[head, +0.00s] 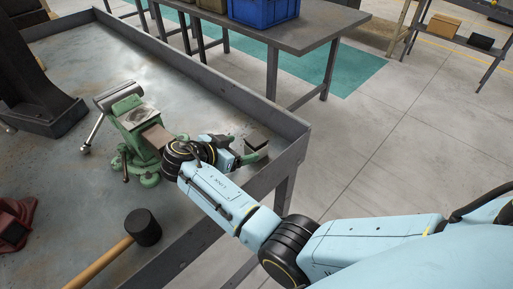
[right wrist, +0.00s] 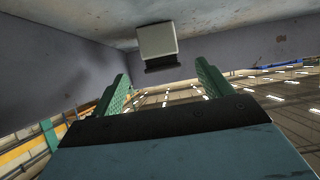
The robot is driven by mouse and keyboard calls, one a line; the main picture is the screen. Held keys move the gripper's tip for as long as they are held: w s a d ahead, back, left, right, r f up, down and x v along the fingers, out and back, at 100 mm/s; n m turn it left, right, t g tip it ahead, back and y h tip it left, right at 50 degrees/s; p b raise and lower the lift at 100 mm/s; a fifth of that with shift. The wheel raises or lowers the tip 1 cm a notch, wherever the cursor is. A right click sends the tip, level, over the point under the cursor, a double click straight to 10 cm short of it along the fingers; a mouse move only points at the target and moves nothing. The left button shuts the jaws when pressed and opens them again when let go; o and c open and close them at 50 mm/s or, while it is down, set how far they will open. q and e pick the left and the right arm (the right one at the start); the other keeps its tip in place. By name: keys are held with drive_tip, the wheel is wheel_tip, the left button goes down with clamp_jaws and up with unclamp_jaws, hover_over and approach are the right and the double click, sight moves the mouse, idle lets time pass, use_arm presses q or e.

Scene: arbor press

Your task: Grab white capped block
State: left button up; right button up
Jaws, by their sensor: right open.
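A small block with a pale grey-white face and a dark strip along one edge (right wrist: 157,40) shows in the right wrist view, ahead of my right gripper (right wrist: 163,82). Its two green fingers are spread apart with nothing between them, and the block lies beyond their tips. In the head view, a small dark-topped block (head: 256,139) is beside my right gripper (head: 250,154), near the table's right corner; its white part is not clear there. My forearm and wrist partly hide the gripper. My left gripper is not in view.
The metal table (head: 75,55) has a raised rim (head: 215,83). A green vise (head: 137,130) stands just left of my right wrist. A black-headed mallet (head: 143,227) lies in front, with a red object (head: 14,222) at left. A dark press base (head: 45,112) stands farther left.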

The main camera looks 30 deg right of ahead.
sight(256, 145)
drive_tip(key=x, duration=0.8)
drive_tip(key=shift+f, duration=0.1)
drive_tip(key=c, duration=1.3)
